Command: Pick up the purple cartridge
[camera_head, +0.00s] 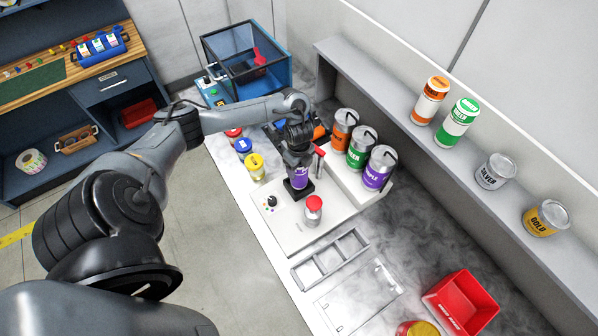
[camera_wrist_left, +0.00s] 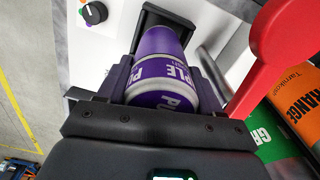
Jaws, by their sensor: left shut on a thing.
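The purple cartridge (camera_head: 299,177) has a white label band and sits at the black holder of the white machine (camera_head: 316,226). In the left wrist view the cartridge (camera_wrist_left: 162,75) lies between my gripper's fingers, its far end near a black bracket (camera_wrist_left: 163,22). My left gripper (camera_head: 298,168) is shut on it from above. I cannot tell whether the cartridge still touches the holder. My right gripper is not in view.
A red lever (camera_head: 319,152) stands close beside my gripper. Orange, green and purple cans (camera_head: 378,168) stand to the right. Red, blue and yellow-capped cartridges (camera_head: 243,147) stand left. A red bin (camera_head: 461,303) is at the lower right.

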